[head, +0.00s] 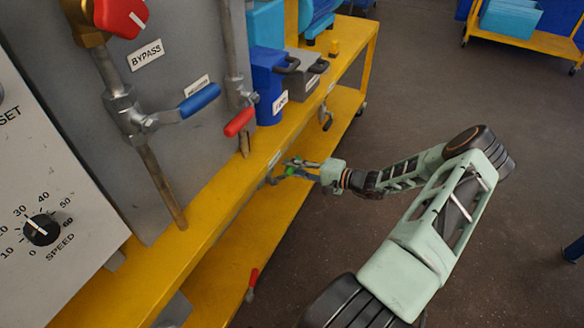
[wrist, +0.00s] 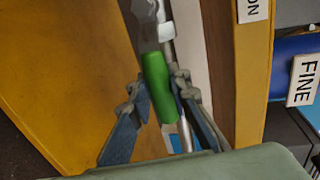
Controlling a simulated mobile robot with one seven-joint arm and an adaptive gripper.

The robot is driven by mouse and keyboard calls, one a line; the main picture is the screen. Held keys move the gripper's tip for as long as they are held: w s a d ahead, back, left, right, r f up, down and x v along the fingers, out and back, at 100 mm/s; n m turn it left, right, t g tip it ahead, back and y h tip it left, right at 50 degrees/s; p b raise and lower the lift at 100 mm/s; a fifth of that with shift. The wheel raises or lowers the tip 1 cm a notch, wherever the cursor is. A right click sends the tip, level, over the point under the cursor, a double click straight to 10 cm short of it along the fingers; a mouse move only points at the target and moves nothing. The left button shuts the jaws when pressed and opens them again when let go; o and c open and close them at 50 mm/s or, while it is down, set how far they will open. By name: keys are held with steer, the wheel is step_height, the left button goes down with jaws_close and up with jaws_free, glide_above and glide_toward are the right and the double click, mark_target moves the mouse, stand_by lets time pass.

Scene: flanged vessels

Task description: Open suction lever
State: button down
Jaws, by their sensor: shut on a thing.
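The suction lever has a green handle (wrist: 157,84), which joins a grey metal valve body (wrist: 145,12) at the top of the wrist view. A sign ending in "ON" (wrist: 253,10) is on the yellow edge beside it. My gripper (wrist: 157,92) has a finger on each side of the green handle and is shut on it. In the head view, my gripper (head: 298,169) is at the front edge of the yellow bench, with a small part of the green handle (head: 290,171) showing. The fingers and the distance hide most of the valve there.
A blue lever (head: 199,101), a red lever (head: 239,122) and a red BYPASS knob (head: 119,16) are on pipes at the left. Another red handle (head: 253,279) is low down. Blue bins (head: 269,85) stand on the yellow bench (head: 215,228).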

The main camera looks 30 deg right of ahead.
steer(key=c, duration=1.8)
jaws_free()
steer(key=shift+r, duration=0.1)
steer(key=shift+o, duration=0.2)
steer(key=shift+s, duration=0.1)
steer(key=v, duration=1.2)
steer(key=shift+d, duration=0.1)
